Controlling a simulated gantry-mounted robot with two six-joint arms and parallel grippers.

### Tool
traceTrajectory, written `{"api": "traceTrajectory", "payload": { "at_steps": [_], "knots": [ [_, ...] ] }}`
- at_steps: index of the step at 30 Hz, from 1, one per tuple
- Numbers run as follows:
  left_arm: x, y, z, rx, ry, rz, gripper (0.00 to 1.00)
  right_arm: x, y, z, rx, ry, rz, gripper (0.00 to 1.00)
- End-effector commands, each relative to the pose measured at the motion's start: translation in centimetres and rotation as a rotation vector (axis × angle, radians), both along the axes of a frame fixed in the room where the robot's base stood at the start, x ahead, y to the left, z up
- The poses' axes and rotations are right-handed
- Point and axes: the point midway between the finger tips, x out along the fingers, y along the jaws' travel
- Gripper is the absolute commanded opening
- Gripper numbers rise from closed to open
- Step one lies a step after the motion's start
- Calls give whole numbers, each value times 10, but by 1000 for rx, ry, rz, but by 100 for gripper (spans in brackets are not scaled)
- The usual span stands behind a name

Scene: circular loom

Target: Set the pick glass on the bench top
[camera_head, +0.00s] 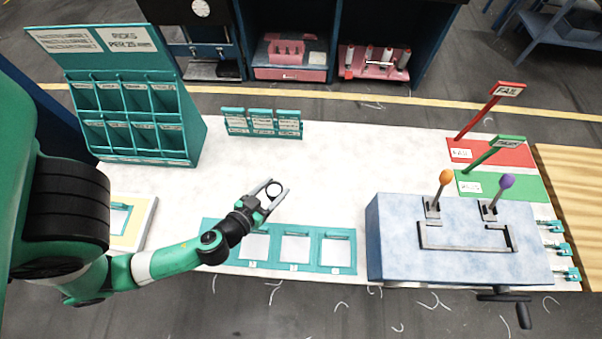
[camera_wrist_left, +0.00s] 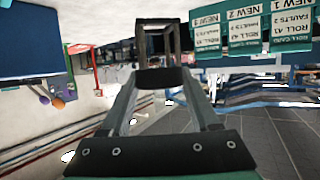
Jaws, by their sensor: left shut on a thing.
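The pick glass (camera_head: 273,190) shows in the head view as a small dark ring between the fingertips of my left gripper (camera_head: 276,188). In the left wrist view the pick glass (camera_wrist_left: 157,42) is a dark, open frame with a solid dark piece at its near end. My left gripper (camera_wrist_left: 158,78) is shut on it there. The white bench top (camera_head: 345,165) lies under and around the gripper in the head view. The gap between the glass and the bench top is hard to judge. My right gripper is not in view.
A teal panel with framed windows (camera_head: 317,236) lies at the front edge. Teal label cards (camera_head: 262,123) stand behind the gripper, and a teal pigeonhole rack (camera_head: 140,110) stands at left. A blue-grey lever box (camera_head: 400,245) is at right. The middle bench is clear.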

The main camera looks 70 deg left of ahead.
Motion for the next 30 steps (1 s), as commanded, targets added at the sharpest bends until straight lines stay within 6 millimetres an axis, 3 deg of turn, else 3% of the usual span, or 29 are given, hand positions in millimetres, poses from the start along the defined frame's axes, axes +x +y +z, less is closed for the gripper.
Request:
{"api": "traceTrajectory", "payload": {
  "at_steps": [4, 9, 12, 15, 23, 27, 30],
  "knots": [
    [20, 21, -5, 1, -4, 12, 6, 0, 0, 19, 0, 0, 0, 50],
    [58, 49, -25, 3, -4, 7, 6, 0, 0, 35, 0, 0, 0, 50],
    [72, 59, -60, 2, -3, 2, 6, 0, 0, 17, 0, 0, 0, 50],
    [83, 68, -77, 2, -2, 1, 6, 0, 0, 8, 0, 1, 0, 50],
    [91, 74, -87, 2, -2, -1, 6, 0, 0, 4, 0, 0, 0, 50],
    [94, 76, -115, 1, -1, 0, 6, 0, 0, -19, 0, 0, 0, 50],
    [94, 76, -124, 2, -1, 0, 6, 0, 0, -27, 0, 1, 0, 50]
  ]
}}
